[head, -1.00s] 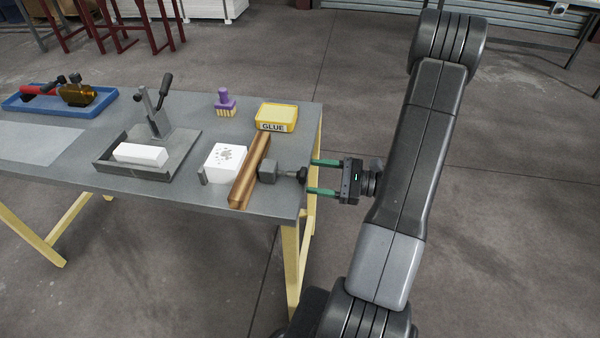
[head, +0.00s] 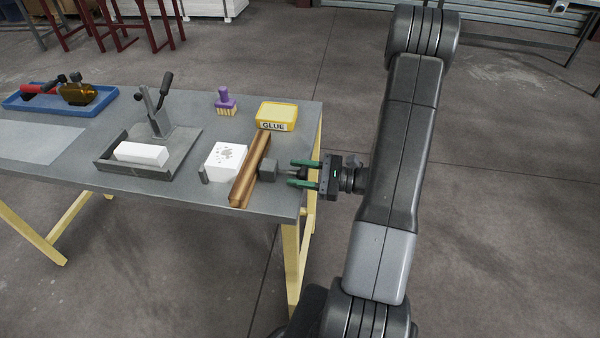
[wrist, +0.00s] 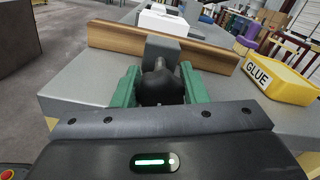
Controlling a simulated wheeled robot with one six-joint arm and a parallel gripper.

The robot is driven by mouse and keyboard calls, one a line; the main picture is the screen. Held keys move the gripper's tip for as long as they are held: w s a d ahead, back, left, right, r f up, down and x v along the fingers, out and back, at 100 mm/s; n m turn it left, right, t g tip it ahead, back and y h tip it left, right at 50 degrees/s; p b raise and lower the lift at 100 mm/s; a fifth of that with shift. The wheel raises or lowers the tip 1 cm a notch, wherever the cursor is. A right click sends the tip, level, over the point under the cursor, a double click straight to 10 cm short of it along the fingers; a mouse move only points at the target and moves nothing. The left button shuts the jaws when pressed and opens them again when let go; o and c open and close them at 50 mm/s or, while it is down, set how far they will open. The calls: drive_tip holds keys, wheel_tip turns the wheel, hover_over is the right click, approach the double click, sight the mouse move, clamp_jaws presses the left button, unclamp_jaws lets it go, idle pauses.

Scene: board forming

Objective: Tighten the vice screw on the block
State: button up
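A white block (head: 226,158) with grey spots on top sits near the right end of the table. A long brown wooden bar (head: 249,172) lies along its right side. The vice's grey body (head: 268,168) stands just right of the bar, and its screw points right, past the table edge. My gripper (head: 303,173) is level with the screw, its two green fingers either side of the dark knob. In the wrist view the round black knob (wrist: 161,88) sits between the fingers, which appear to press on its sides. The white block is partly hidden there behind the bar.
A yellow glue box (head: 276,117) and a purple-handled brush (head: 225,101) stand behind the vice. A grey tray (head: 184,150) with a lever clamp and a white piece is to the left. A blue tray (head: 20,107) lies far left. The floor right of the table is clear.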

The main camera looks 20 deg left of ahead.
drive_tip(key=shift+m, duration=0.3)
drive_tip(key=m+p, duration=0.2)
drive_tip(key=m, duration=0.1)
drive_tip(key=shift+r+p, duration=0.15)
drive_tip(key=shift+p, duration=0.25)
drive_tip(key=shift+w+m+p, duration=0.15)
drive_tip(key=shift+m+p, duration=1.05)
drive_tip(key=shift+m, duration=1)
drive_tip(key=shift+f, duration=0.2)
drive_tip(key=o, duration=1)
drive_tip(key=b+v, duration=0.1)
drive_tip(key=v, duration=1.3)
drive_tip(key=shift+b, duration=0.3)
drive_tip(key=shift+a, duration=0.1)
